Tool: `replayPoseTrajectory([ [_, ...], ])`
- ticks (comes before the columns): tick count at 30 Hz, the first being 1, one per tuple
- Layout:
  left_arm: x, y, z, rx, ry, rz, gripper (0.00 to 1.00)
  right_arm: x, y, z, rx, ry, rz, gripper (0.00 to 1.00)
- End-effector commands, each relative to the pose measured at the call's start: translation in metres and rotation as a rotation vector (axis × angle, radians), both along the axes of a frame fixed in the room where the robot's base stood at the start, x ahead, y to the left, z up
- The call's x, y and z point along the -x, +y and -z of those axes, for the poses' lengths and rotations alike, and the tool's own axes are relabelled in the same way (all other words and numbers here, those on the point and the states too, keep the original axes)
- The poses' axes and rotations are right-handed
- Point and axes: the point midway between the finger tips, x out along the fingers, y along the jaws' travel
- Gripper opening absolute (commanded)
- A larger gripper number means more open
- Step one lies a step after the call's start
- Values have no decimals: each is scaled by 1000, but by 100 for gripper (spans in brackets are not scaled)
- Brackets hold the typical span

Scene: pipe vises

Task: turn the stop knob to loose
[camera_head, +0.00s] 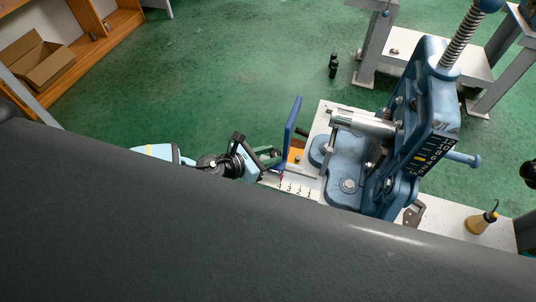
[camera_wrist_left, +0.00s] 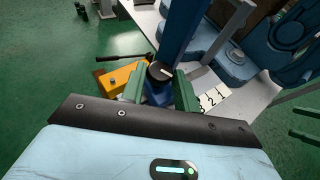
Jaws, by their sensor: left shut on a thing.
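The stop knob (camera_wrist_left: 157,70) is a small black round knob with a pale pointer mark, on top of a blue block at the foot of the upright blue stop plate (camera_head: 292,121). The plate also shows in the left wrist view (camera_wrist_left: 183,28). My left gripper (camera_head: 274,160) reaches in from the left, low beside the plate. In the left wrist view its green fingers (camera_wrist_left: 160,88) stand on either side of the knob and block, shut on the knob. In the head view the fingers hide the knob. No tight or loose lettering can be read.
The blue pipe vise (camera_head: 416,125) holds a grey pipe (camera_head: 362,122) to the right of the stop plate. A numbered scale (camera_head: 292,188) lies in front of the plate. An orange block (camera_wrist_left: 124,76) sits left of the knob. An oil can (camera_head: 481,222) stands at right.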

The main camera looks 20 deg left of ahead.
Motion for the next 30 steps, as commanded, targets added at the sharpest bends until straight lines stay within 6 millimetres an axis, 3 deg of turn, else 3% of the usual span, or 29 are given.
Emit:
replayPoseTrajectory([
  [9, 0, -1, -1, 3, 0, -1, 8, -1, 1, -1, -3, -3, 2, 76],
  [10, 0, -1, -1, 2, 0, -1, 34, -1, 1, -1, -3, -3, 2, 76],
  [11, 0, -1, -1, 2, 0, -1, 38, -1, 1, -2, -3, -3, 2, 76],
  [22, 3, 3, -2, 1, 1, 0, 38, -1, 1, -1, -4, -2, 2, 76],
  [30, 30, 25, -15, 0, 3, -1, 38, 1, 2, 0, -5, 2, 2, 76],
])
